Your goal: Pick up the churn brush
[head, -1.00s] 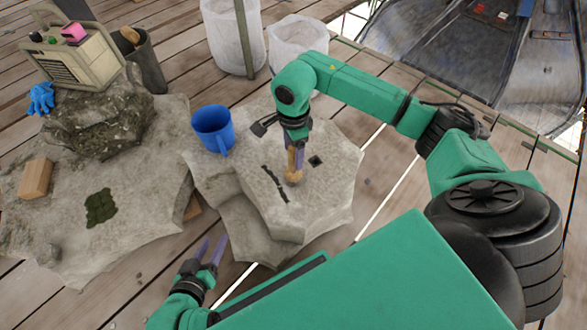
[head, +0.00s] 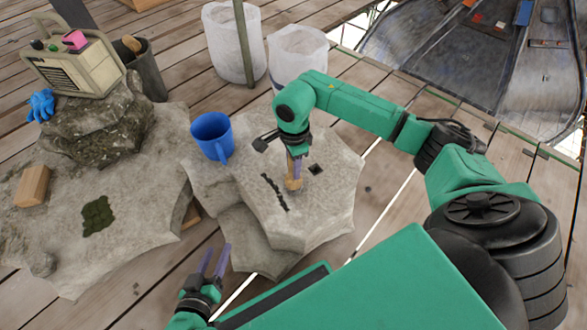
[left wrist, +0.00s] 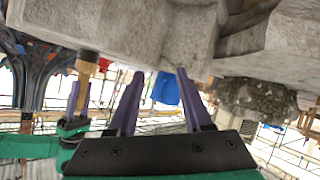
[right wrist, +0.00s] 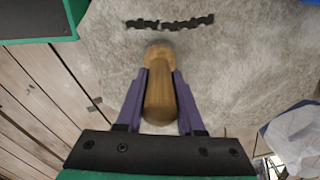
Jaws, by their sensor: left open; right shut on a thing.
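The churn brush (head: 294,184) is a wooden, rounded tool standing roughly upright on the pale stone block (head: 325,205). My right gripper (head: 294,170) is above it, with its purple fingers shut on it from both sides. In the right wrist view the brush (right wrist: 159,98) lies between the two fingers, its rounded end against or close to the stone. The left wrist view shows its wood (left wrist: 87,68) and a dark end near the stone. I cannot tell whether it touches. My left gripper (head: 214,260) is open and empty, low beside the block's front left edge.
A blue mug (head: 211,136) stands on the stone left of my right gripper. A wooden block (head: 32,186) and a radio (head: 75,58) are at left. White bins (head: 297,55) stand behind.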

